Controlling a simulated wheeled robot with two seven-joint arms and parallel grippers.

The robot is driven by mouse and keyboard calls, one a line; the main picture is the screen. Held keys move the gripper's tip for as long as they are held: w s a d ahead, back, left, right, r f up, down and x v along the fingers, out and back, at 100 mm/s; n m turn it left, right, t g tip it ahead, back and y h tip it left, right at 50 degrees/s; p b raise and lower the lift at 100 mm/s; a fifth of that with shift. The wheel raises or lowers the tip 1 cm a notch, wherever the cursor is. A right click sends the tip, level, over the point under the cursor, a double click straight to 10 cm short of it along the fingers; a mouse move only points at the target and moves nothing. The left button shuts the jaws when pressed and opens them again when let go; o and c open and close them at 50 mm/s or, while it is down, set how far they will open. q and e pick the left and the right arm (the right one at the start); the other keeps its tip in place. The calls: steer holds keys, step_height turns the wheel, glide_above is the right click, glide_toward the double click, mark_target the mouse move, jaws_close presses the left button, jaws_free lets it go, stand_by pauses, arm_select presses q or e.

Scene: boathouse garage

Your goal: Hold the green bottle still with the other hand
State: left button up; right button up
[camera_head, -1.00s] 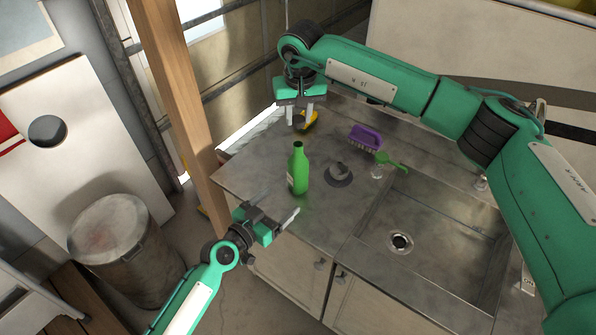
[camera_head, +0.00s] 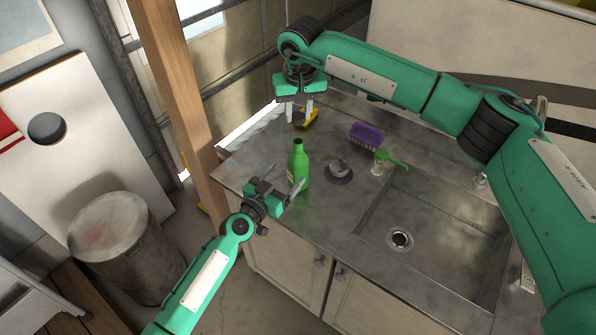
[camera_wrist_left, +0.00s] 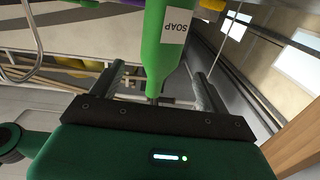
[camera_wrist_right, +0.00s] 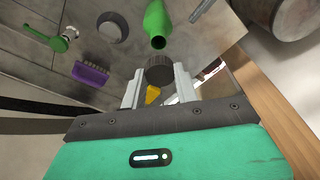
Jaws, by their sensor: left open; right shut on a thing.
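The green bottle (camera_head: 298,158) stands upright on the metal counter, its mouth uncovered in the right wrist view (camera_wrist_right: 157,22). A white SOAP label shows on it in the left wrist view (camera_wrist_left: 174,26). My left gripper (camera_head: 287,180) is open at the bottle's near side. In the left wrist view its two fingers (camera_wrist_left: 160,80) stand either side of the bottle, with a gap showing at each side.
A purple brush (camera_head: 366,135), a green-handled tool (camera_head: 390,160) and a grey round thing (camera_head: 339,169) are on the counter right of the bottle. The sink (camera_head: 430,240) is at right, a wooden post (camera_head: 185,100) at left.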

arm_select(q)
steer(key=x, duration=0.7)
steer(key=shift+w+d, duration=0.15)
steer(key=shift+w, duration=0.05)
steer(key=c, duration=1.5)
arm_select(e)
glide_above(298, 152)
steer(key=w, duration=0.1)
steer(key=shift+f, duration=2.5)
steer(key=shift+f, duration=0.1)
steer(key=shift+f, duration=0.8)
steer(key=shift+f, duration=0.55)
